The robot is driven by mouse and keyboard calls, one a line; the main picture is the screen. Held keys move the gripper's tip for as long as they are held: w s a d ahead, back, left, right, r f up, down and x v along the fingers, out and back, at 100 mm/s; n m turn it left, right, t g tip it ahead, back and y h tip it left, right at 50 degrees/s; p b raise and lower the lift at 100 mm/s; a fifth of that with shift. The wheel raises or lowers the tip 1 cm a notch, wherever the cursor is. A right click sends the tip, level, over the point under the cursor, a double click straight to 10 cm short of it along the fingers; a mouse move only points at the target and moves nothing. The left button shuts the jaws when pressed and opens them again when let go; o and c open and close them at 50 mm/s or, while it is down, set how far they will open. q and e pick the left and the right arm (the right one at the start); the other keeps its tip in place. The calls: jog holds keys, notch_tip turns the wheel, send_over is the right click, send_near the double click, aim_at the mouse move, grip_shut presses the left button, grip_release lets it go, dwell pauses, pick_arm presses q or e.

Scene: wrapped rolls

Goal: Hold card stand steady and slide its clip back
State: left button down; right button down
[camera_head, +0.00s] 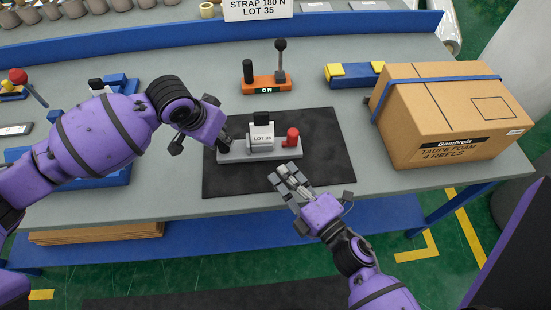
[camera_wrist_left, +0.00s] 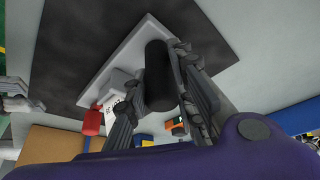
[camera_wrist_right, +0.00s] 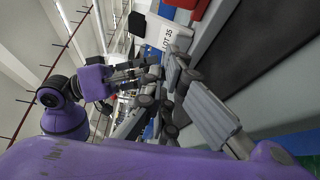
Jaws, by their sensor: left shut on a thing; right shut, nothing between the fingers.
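The card stand has a pale grey base (camera_head: 234,154) lying on the black mat. It carries a white block with a "LOT 35" card (camera_head: 262,139), a black clip-like piece (camera_head: 262,123) on top and a red knob (camera_head: 292,135) at its right end. My left gripper (camera_head: 222,143) is shut on the stand's black upright grip (camera_wrist_left: 158,75) at the left end, largely hidden in the head view. My right gripper (camera_head: 284,174) is shut and empty, just in front of the stand's right half, apart from it. The card also shows in the right wrist view (camera_wrist_right: 168,34).
The black mat (camera_head: 330,165) is otherwise clear. A cardboard box (camera_head: 440,110) stands at the right. An orange switch base (camera_head: 265,84) with a lever and a blue-and-yellow block (camera_head: 354,74) lie behind. Blue fixtures (camera_head: 100,172) sit under my left arm.

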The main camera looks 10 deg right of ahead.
jog(key=c, duration=2.5)
grip_release()
jog(key=shift+s+d, duration=0.2)
jog(key=shift+s, duration=0.2)
jog(key=shift+c, duration=0.2)
jog(key=shift+o, duration=1.4)
jog(key=shift+s+r, duration=0.1)
jog(key=shift+r, duration=0.05)
jog(key=o, duration=0.7)
jog(key=w+r, duration=0.2)
jog(key=r, duration=0.1)
jog(key=w+r+t, duration=0.1)
jog(key=r, duration=0.2)
jog(key=w+r+t, duration=0.1)
jog(key=w+r, duration=0.1)
jog(key=r, duration=0.1)
jog(key=shift+w+m, duration=0.3)
jog(key=shift+o, duration=0.2)
jog(key=w+d+r+m+t+h, duration=0.2)
jog(key=w+d+r+m+h, duration=0.2)
jog(key=w+r+m, duration=0.15)
jog(key=m+g+h, duration=0.3)
jog(key=m+g, duration=0.8)
jog(key=m, duration=0.5)
send_near(295, 137)
jog(key=x, duration=1)
jog(key=shift+w+f, duration=0.1)
jog(key=shift+f, duration=0.15)
jog(key=shift+c, duration=0.2)
